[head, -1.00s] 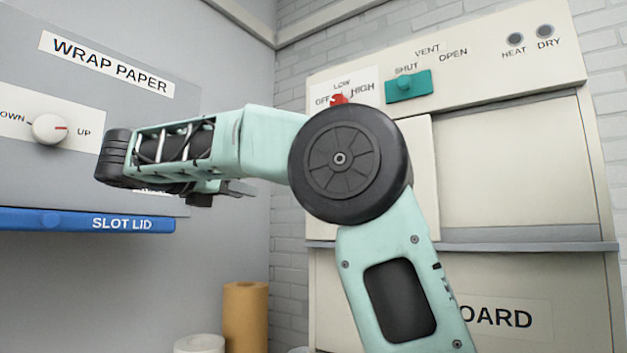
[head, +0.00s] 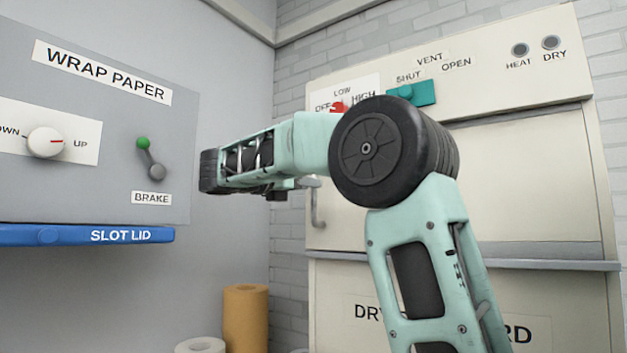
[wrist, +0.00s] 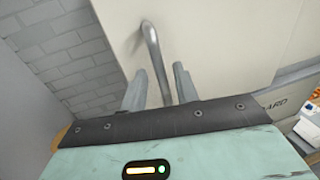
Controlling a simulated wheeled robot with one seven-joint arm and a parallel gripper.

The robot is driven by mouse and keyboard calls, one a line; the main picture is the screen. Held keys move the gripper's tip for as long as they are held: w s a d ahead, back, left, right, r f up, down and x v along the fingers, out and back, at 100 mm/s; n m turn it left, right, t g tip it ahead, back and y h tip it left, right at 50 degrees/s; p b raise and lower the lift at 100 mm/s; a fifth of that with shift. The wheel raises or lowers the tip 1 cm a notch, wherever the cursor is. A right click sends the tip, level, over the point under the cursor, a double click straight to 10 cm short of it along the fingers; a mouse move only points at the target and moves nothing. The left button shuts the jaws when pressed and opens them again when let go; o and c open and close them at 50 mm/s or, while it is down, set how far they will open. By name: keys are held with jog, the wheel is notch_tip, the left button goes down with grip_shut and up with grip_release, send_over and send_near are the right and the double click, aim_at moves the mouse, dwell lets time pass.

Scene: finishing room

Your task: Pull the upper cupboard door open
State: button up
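The upper cupboard door (head: 342,232) is a plain beige panel at the left of the cupboard front, above a grey ledge. It looks shut, and my arm covers much of it in the head view. Its grey bar handle (head: 317,208) stands upright near the door's left edge. My gripper (head: 312,182) is at the handle's upper part in the head view. In the wrist view my gripper (wrist: 160,84) is open, with one finger on each side of the handle (wrist: 153,52). I cannot tell whether either finger touches it.
A panel above the door carries a red knob (head: 338,107), a teal vent slider (head: 412,94) and HEAT and DRY buttons. At left are the WRAP PAPER panel (head: 120,195), its brake lever (head: 150,160) and a blue slot lid (head: 80,235). Paper rolls (head: 246,318) stand below.

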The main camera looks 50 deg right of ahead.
aim_at(314, 218)
jog(key=shift+s+d+p, duration=0.2)
jog(key=shift+d+p, duration=0.1)
jog(key=shift+d, duration=1.2)
grip_shut()
jog(key=shift+s, duration=0.1)
